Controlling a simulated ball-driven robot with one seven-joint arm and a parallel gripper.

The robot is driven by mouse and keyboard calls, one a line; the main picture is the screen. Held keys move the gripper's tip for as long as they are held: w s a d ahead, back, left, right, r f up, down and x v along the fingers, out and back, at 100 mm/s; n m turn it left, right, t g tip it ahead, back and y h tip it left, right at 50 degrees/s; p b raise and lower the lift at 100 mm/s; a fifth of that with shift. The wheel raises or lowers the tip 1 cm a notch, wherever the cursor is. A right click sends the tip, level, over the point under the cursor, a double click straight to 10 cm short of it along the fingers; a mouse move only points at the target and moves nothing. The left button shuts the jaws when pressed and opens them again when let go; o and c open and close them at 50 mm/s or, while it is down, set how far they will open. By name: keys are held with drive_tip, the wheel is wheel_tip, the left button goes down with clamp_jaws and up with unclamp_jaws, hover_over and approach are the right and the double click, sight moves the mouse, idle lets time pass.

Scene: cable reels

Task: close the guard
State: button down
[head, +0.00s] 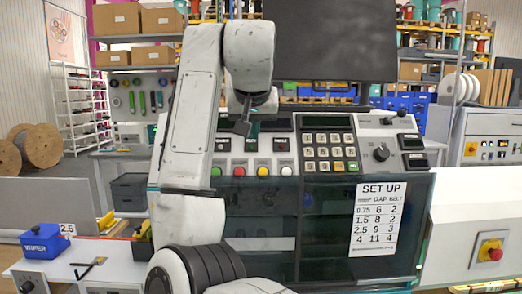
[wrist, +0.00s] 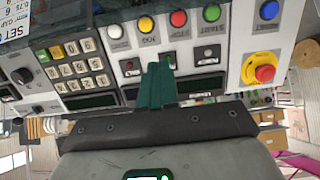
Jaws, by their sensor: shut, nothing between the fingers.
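A dark see-through panel (head: 320,225), which looks like the guard, spans the machine front below the control panel and bears a SET UP sheet (head: 377,219). Faint shapes show behind it; I cannot tell whether it is latched. My gripper (head: 243,127) is in front of the left part of the control panel, above the dark panel, partly hidden by my wrist. In the wrist view its dark green fingers (wrist: 156,86) are together, empty, and lie over the area near the push buttons. I cannot tell whether they touch anything.
The control panel carries a keypad (head: 323,151), a dial (head: 381,152) and coloured buttons. A red emergency stop (head: 490,250) sits on the right cabinet; another (wrist: 264,68) shows in the wrist view. A blue box (head: 44,243) stands on the left bench. A large dark screen-like panel (head: 330,40) rises behind.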

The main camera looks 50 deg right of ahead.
drive_tip(key=s+d+b, duration=0.4)
drive_tip(key=s+d, duration=0.5)
drive_tip(key=s, duration=0.2)
drive_tip(key=p, duration=0.3)
hover_over(306, 179)
drive_tip(key=s+a, duration=0.1)
wheel_tip(306, 179, down, 10)
drive_tip(key=shift+s+a, duration=0.1)
drive_tip(key=shift+a, duration=0.05)
drive_tip(key=shift+f, duration=0.5)
drive_tip(key=shift+f+b, duration=0.35)
drive_tip(key=shift+f, duration=1)
drive_tip(key=shift+r, duration=0.2)
